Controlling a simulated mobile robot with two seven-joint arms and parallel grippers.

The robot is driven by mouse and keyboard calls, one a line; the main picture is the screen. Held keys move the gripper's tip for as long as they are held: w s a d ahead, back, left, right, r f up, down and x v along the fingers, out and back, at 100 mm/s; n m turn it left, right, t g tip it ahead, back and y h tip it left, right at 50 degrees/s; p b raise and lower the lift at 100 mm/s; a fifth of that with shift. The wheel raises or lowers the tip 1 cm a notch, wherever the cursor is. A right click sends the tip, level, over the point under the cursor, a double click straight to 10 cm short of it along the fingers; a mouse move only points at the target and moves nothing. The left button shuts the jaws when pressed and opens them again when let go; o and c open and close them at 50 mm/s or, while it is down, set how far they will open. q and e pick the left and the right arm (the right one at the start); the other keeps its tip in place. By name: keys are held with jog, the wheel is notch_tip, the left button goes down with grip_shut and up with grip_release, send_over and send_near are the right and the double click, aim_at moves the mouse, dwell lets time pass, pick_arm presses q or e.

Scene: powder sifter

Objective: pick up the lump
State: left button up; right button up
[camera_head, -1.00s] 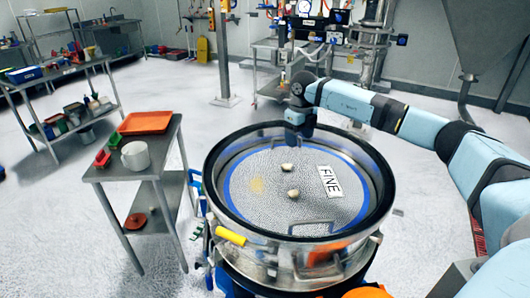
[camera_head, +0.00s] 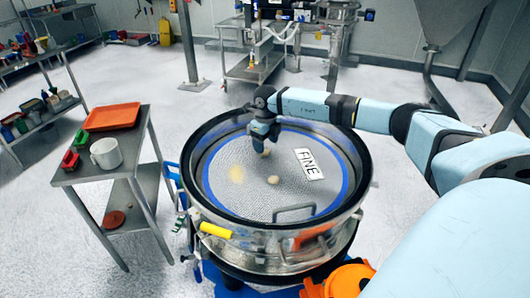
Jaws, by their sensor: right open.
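One lump (camera_head: 273,180) sits near the middle of the mesh, in clear view. The other lump (camera_head: 266,154) lies farther back and is partly hidden by my right gripper. My right gripper (camera_head: 262,143) points down over the back part of the mesh, right at the farther lump. It is open; whether the fingers touch that lump I cannot tell. My left gripper is not in view.
The raised sifter rim (camera_head: 365,165) surrounds the mesh.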

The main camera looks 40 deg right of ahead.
jog(key=f, duration=0.3)
jog(key=shift+w+a+f+p, duration=0.1)
jog(key=shift+a+f+p, duration=0.1)
jog(key=shift+f+p, duration=0.2)
jog(key=shift+c, duration=1.3)
jog(key=c, duration=0.7)
jog(key=shift+c, duration=0.2)
jog(key=shift+r, duration=0.1)
